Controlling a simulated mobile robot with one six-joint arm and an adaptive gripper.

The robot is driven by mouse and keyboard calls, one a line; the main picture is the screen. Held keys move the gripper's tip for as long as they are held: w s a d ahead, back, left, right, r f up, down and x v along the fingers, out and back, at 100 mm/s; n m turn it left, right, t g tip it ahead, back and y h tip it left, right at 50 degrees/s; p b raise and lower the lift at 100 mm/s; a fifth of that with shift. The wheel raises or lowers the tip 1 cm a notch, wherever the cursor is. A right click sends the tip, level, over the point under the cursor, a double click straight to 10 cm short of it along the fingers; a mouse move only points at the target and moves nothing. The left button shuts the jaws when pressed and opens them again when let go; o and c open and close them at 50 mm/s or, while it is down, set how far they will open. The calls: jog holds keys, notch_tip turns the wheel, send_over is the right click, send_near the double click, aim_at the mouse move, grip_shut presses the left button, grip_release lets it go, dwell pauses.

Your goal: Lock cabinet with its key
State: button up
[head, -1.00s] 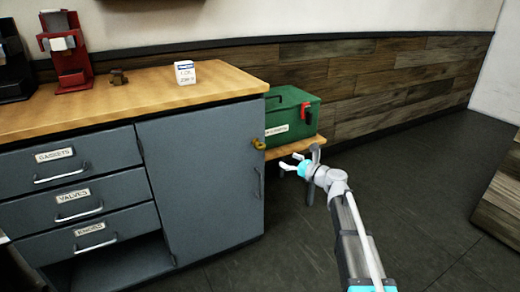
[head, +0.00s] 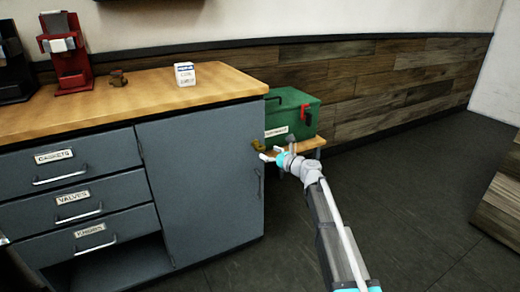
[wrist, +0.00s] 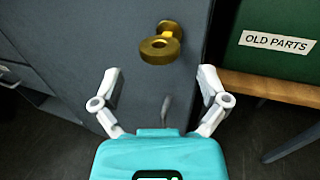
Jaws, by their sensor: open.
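The grey cabinet door (head: 198,178) is closed flush with the drawer front. A brass key (head: 258,145) sits in the lock near the door's upper right corner. In the wrist view the key (wrist: 160,46) shows its round bow with a hole, sticking out from the door (wrist: 110,35). My gripper (head: 271,152) is open and empty, just right of and slightly below the key. In the wrist view its fingers (wrist: 161,78) are spread on either side, with the key beyond and above the tips, apart from them. The door handle (wrist: 166,108) lies below the key.
A green box (head: 291,112) labelled OLD PARTS stands on a low wooden bench (head: 310,143) right of the cabinet. A small white box (head: 185,74) and a red machine (head: 68,55) stand on the wooden counter (head: 130,92).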

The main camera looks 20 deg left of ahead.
aim_at(264, 150)
jog(key=shift+x, duration=2.25)
